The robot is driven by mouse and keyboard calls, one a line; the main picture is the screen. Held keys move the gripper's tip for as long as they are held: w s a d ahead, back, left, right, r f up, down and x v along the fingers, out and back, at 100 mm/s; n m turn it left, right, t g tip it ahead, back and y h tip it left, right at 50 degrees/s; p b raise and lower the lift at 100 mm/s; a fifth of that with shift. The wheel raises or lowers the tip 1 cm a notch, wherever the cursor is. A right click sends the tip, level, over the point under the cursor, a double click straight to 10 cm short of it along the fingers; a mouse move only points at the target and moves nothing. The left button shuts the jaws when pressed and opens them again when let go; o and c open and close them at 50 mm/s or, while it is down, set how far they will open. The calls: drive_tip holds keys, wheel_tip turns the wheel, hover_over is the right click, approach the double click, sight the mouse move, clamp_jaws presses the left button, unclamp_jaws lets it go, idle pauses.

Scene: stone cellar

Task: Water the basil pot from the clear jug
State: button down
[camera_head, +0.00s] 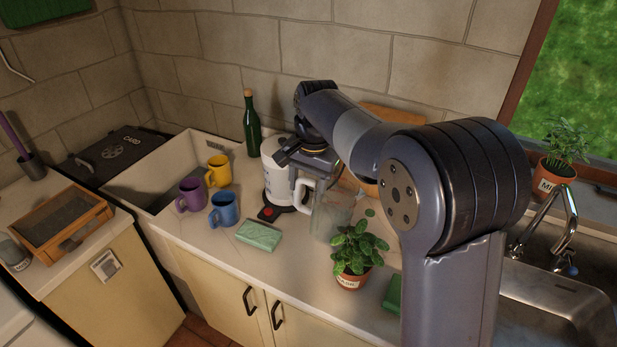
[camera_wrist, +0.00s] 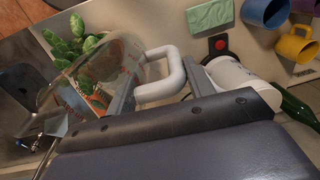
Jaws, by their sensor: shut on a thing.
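The clear jug (camera_head: 326,218) has a white handle (camera_head: 303,193) and is just behind and left of the basil pot. My gripper (camera_wrist: 160,82) is shut on the jug's handle; in the wrist view a grey finger shows on each side of it. The glass body (camera_wrist: 118,65) shows in the wrist view too. I cannot tell whether its base touches the counter or how much water it holds. A leafy plant in a terracotta pot with a white label (camera_head: 349,281) stands near the counter's front edge. Its leaves (camera_wrist: 68,48) show beside and through the glass.
A white kettle (camera_head: 275,165) on a black base is left of the jug. A green sponge (camera_head: 259,235), several mugs (camera_head: 222,208) and a green bottle (camera_head: 251,125) are further left. Another potted plant (camera_head: 557,170) is on the windowsill. A sink (camera_head: 555,300) lies right.

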drive_tip(key=y, duration=0.1)
drive_tip(key=t+y, duration=0.1)
drive_tip(key=shift+f+y, duration=0.25)
drive_tip(key=shift+y, duration=0.05)
drive_tip(key=shift+d+f+t+y, duration=0.2)
drive_tip(key=shift+t+y, duration=0.1)
drive_tip(key=shift+y, duration=0.4)
drive_tip(key=y, duration=0.2)
drive_tip(key=shift+s+d+r+t+y, duration=0.2)
drive_tip(key=shift+d+t+y, duration=0.1)
drive_tip(key=shift+d+t, duration=0.1)
drive_tip(key=shift+d+f+y+b, duration=0.2)
drive_tip(key=shift+y+b, duration=0.2)
drive_tip(key=shift+b, duration=0.25)
drive_tip(key=shift+s+d+r+t+y+b, duration=0.1)
drive_tip(key=shift+d+t+y+b, duration=0.15)
drive_tip(key=shift+b, duration=0.3)
drive_tip(key=shift+s+d+f+t+y+b, duration=0.2)
drive_tip(key=shift+d+y+b, duration=0.25)
drive_tip(key=shift+b, duration=1)
drive_tip(key=shift+s+d+f+t+y+b, duration=0.25)
drive_tip(key=shift+y+b, duration=0.35)
drive_tip(key=shift+b, duration=0.85)
drive_tip(key=shift+w+d+r+t+y+b, duration=0.1)
drive_tip(key=shift+d+y+b, duration=0.35)
drive_tip(key=shift+b, duration=1)
drive_tip(key=shift+a+r+h+p, duration=0.2)
drive_tip(key=shift+a+h+p, duration=0.25)
drive_tip(key=shift+p, duration=0.75)
